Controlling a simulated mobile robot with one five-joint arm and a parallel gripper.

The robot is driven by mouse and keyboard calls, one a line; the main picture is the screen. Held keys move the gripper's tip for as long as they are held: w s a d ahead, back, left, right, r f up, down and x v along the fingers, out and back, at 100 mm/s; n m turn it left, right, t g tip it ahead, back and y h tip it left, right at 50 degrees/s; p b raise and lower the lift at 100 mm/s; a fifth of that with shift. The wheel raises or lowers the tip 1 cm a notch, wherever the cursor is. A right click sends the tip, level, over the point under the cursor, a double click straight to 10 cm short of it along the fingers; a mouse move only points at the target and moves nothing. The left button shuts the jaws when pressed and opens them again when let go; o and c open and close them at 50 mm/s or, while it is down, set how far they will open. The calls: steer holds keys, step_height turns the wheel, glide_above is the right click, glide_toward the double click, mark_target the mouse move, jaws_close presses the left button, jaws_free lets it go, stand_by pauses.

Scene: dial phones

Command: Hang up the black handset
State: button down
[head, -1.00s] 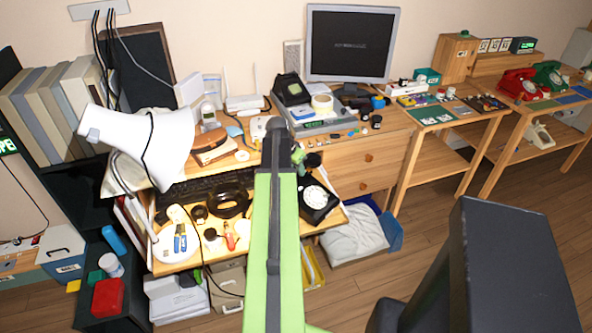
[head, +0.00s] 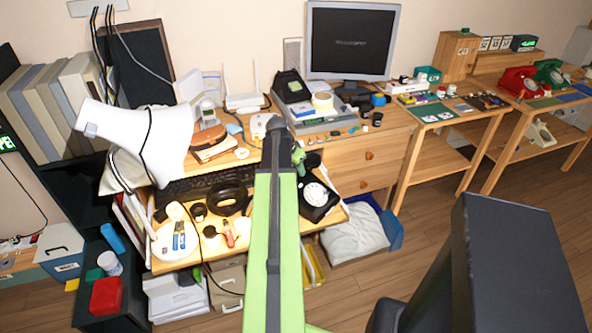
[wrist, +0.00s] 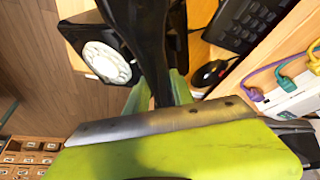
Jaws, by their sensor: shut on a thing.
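The black handset (wrist: 150,45) shows in the wrist view as a dark bar running up from between the green fingers. My gripper (wrist: 160,88) is shut on it. The black dial phone (wrist: 123,42) with a white dial (wrist: 106,62) lies just left of the handset, and the handset hides part of it. In the head view the phone (head: 309,207) sits at the right front of the wooden desk, right of my green arm. I cannot make out the handset or fingertips clearly there. Whether the handset touches the phone cannot be told.
A keyboard (head: 180,191), a black ring-shaped object (head: 229,198) and small tools crowd the desk left of my arm. A white lamp (head: 140,140) overhangs its left side. A monitor (head: 350,42) stands behind. Red (head: 519,82) and green (head: 549,72) phones sit on the right table.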

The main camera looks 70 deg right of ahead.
steer(key=shift+f+b, duration=0.3)
steer(key=shift+f, duration=0.1)
steer(key=c, duration=1)
jaws_free()
steer(key=shift+r, duration=0.15)
steer(key=p+v, duration=1.6)
steer(key=v, duration=0.1)
steer(key=shift+a+r, duration=0.1)
